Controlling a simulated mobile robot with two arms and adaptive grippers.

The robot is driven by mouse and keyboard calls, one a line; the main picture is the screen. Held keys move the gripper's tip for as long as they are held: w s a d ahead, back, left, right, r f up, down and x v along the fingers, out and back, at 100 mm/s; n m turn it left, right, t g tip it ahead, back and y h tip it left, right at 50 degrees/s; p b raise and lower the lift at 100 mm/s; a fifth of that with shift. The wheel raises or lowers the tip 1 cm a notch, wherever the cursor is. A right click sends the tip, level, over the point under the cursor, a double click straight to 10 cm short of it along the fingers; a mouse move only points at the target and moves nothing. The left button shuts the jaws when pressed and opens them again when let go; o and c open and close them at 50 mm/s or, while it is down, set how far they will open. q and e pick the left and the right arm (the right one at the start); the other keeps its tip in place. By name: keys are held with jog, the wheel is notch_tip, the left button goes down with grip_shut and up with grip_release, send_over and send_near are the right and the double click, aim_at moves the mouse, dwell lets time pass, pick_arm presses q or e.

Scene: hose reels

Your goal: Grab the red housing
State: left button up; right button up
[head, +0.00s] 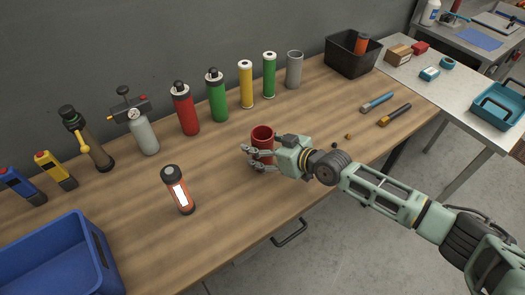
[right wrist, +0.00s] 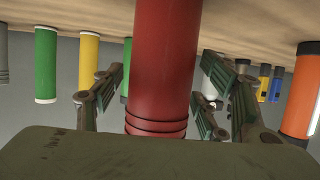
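The red housing (head: 262,143) is an open-topped red cylinder standing upright on the wooden workbench, right of the middle in the head view. In the right wrist view the red housing (right wrist: 165,65) fills the centre and appears upside down, with grooves around one end. My right gripper (head: 249,158) reaches in from the right, its fingers on either side of the housing. In the right wrist view, narrow gaps show between the fingers and the housing, so the gripper is open around it. My left gripper is not in view.
An orange-and-black canister (head: 178,190) stands left of the housing. Red (head: 185,112), green (head: 216,100) and yellow (head: 246,85) cylinders line the back. A blue bin (head: 60,262) is at front left, a black bin (head: 345,58) at back right. The bench front-centre is clear.

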jog(key=c, duration=1.1)
jog(key=shift+c, duration=0.5)
jog(key=shift+r, duration=0.15)
